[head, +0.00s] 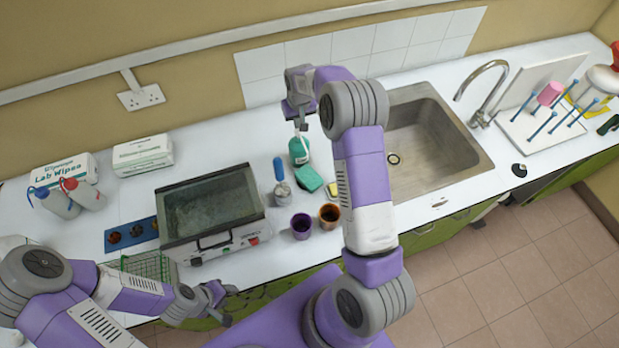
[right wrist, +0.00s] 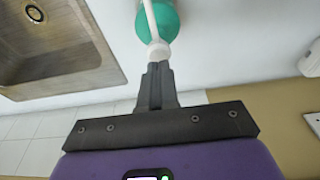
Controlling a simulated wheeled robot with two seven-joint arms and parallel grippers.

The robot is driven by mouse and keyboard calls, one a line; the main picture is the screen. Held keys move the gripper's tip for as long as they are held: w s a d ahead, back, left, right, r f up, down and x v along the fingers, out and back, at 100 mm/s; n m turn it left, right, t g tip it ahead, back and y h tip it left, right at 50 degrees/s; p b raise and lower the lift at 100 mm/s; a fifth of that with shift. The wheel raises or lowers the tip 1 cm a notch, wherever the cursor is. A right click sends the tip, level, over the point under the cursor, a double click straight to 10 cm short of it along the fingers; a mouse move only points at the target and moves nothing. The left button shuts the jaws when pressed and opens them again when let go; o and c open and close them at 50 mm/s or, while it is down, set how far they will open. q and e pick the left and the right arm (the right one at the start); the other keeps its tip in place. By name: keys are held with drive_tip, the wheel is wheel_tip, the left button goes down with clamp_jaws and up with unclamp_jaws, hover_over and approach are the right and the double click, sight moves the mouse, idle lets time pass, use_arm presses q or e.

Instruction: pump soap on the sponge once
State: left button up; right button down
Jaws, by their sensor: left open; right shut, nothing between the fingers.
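A green soap bottle (head: 299,152) with a white pump top stands on the white counter left of the sink. A green sponge (head: 308,179) lies just in front of it. My right gripper (head: 302,124) is shut and empty, directly above the pump. In the right wrist view, the closed fingers (right wrist: 157,82) point at the white pump head (right wrist: 158,52), with the green soap bottle (right wrist: 165,20) beyond; I cannot tell whether they touch it. My left gripper (head: 229,304) is open and empty near the counter's front edge, far from the soap.
A blue-handled metal item (head: 282,192), a purple cup (head: 301,227) and a brown cup (head: 329,216) stand close by. A small yellow item (head: 331,189) is partly hidden by my right arm.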

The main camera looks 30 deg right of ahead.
wheel_tip(320, 180, up, 4)
drive_tip(key=shift+f+p, duration=0.2)
drive_tip(key=shift+p, duration=0.8)
wheel_tip(320, 180, up, 2)
drive_tip(key=shift+r, duration=0.1)
